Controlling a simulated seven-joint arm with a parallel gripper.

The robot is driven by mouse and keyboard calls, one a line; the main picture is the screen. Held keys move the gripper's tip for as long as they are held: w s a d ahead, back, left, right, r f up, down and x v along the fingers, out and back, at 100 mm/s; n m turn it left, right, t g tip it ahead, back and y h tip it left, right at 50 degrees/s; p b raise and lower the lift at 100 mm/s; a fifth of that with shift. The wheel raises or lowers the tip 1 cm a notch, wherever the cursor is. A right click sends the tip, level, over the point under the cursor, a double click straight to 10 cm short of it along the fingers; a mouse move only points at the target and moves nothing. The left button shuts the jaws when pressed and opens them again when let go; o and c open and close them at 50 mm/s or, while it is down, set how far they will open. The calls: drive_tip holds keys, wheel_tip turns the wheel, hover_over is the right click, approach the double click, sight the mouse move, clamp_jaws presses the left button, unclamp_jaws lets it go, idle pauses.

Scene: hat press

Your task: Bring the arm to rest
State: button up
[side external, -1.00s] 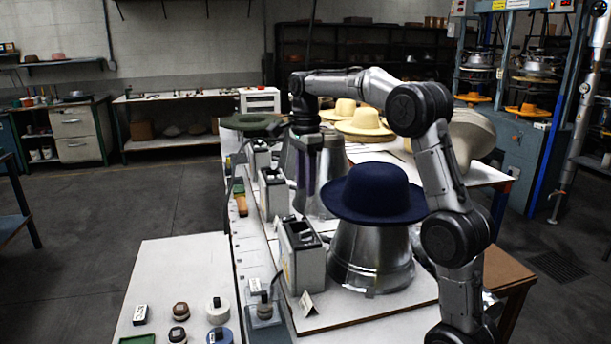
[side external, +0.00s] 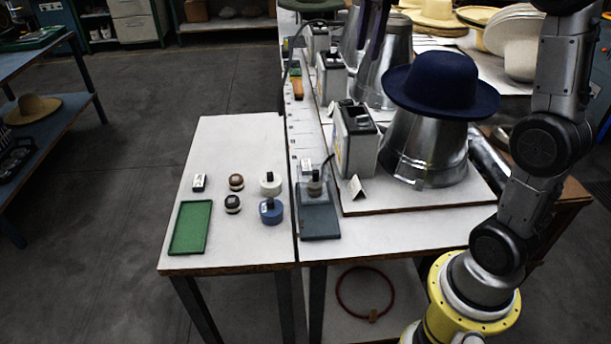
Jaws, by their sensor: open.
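My gripper (side external: 367,45) shows only in part at the top of the side view. Its two dark purple fingers point down with a gap between them, open and with nothing seen between them. They overlap the metal cones behind the navy hat (side external: 440,82); I cannot tell whether they touch a cone. The navy hat sits on a flared metal form (side external: 424,150), to the right of and nearer than the gripper. The gripper body and wrist are cut off by the top edge. My arm links rise along the right side.
A grey box (side external: 354,138) stands left of the navy hat's form. The front table (side external: 225,150) holds a green tray (side external: 191,228) and several small round pots. A dark green hat (side external: 312,4) and pale hats (side external: 520,40) are farther back. Open floor lies at left.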

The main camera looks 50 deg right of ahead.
drive_tip(key=s+a+f+n+t, duration=0.2)
drive_tip(key=s+a+n+t, duration=0.1)
drive_tip(key=s+a+n, duration=0.9)
drive_tip(key=s+f+n+t, duration=0.1)
drive_tip(key=s+f+n, duration=0.7)
drive_tip(key=f+n, duration=0.2)
drive_tip(key=shift+a+f+n, duration=0.15)
drive_tip(key=shift+a+n, duration=0.15)
drive_tip(key=shift+a, duration=0.05)
